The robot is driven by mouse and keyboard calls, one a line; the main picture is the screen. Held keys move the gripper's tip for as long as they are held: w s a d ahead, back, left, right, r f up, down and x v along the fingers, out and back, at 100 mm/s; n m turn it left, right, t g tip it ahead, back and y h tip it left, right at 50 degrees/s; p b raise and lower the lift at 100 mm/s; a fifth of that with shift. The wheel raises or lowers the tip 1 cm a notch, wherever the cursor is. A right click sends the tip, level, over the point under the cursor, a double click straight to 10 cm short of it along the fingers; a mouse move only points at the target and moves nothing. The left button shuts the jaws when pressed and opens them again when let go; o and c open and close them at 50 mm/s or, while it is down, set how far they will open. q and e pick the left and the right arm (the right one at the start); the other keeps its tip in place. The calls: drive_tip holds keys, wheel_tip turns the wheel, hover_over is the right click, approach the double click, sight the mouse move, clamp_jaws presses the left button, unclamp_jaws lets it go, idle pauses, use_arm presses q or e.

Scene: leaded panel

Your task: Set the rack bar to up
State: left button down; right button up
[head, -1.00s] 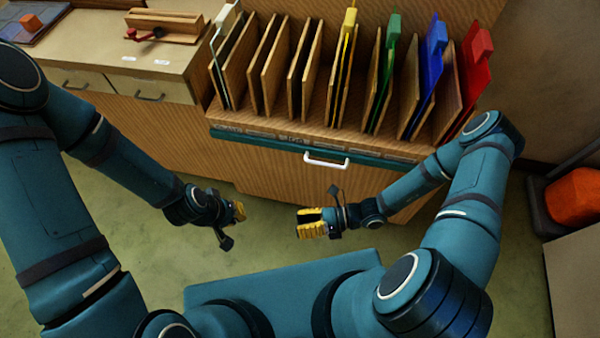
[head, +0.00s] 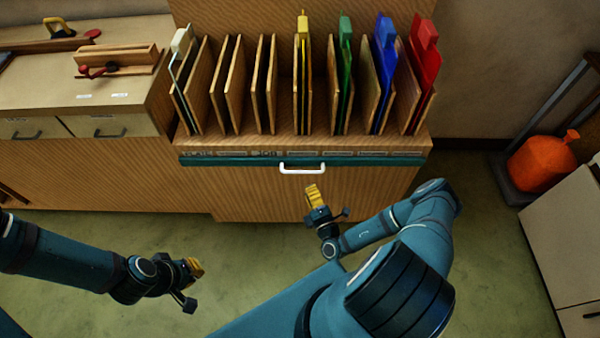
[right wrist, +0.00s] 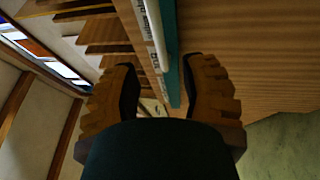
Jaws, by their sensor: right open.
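The rack bar (head: 220,160) is a teal strip along the rack's front edge, with a white handle (head: 302,169) at its middle. My right gripper (head: 313,190) is open and empty in front of the rack, just below the handle in the head view and pointing towards it.
The wooden rack (head: 285,139) holds upright boards and coloured sheets in yellow, green, blue and red. A drawer counter (head: 50,90) adjoins it on the left. An orange container (head: 541,162) stands at the right by a pale cabinet (head: 570,235). Floor before the rack is clear.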

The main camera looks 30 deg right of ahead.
sight(301, 171)
drive_tip(key=x, duration=0.8)
drive_tip(key=shift+a+b, duration=0.1)
drive_tip(key=shift+b, duration=0.3)
clamp_jaws()
